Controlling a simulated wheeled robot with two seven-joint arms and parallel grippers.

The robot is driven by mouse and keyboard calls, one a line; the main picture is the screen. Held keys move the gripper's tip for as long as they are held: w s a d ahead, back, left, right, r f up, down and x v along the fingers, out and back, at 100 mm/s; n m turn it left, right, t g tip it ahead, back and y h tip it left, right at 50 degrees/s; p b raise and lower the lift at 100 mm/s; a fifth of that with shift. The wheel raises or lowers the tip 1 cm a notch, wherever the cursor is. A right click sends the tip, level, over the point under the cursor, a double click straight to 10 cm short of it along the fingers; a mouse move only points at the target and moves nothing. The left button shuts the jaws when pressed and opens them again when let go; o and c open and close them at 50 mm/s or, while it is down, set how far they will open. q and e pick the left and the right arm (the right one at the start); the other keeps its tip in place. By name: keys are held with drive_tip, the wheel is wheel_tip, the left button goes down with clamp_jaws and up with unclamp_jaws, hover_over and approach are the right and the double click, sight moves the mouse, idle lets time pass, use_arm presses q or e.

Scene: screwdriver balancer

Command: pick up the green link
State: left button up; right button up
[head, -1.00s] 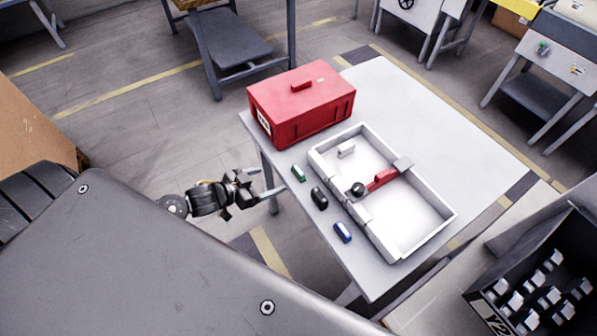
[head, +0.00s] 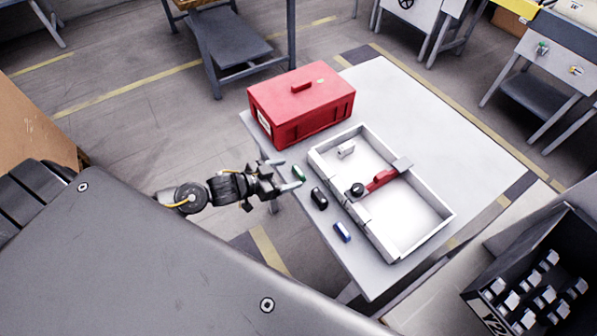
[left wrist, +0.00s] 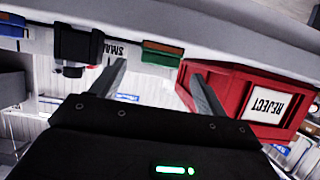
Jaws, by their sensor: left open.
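The small green link (head: 299,173) lies near the left edge of the white table (head: 440,115), between the red box and the black link. In the left wrist view the green link (left wrist: 162,47) shows beyond and between the finger lines. My left gripper (head: 290,173) is open and empty at that table edge, its fingers pointing at the green link, with the tips close to it. The wrist view shows the two spread fingers (left wrist: 158,71). I cannot tell whether they touch anything. My right gripper is not in view.
A red reject box (head: 300,105) stands close behind the green link; it also shows in the left wrist view (left wrist: 228,92). A black link (head: 319,198) and a blue link (head: 342,232) lie nearer. A white divided tray (head: 425,215) is to the right. The table's far right is clear.

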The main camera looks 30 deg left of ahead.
sight(296, 172)
use_arm(q)
drive_tip(key=p+x, duration=0.1)
drive_tip(key=x, duration=0.4)
drive_tip(key=shift+f, duration=0.1)
drive_tip(key=shift+c, duration=0.3)
drive_tip(key=c, duration=0.9)
wheel_tip(296, 172, up, 10)
drive_tip(key=shift+r, duration=0.1)
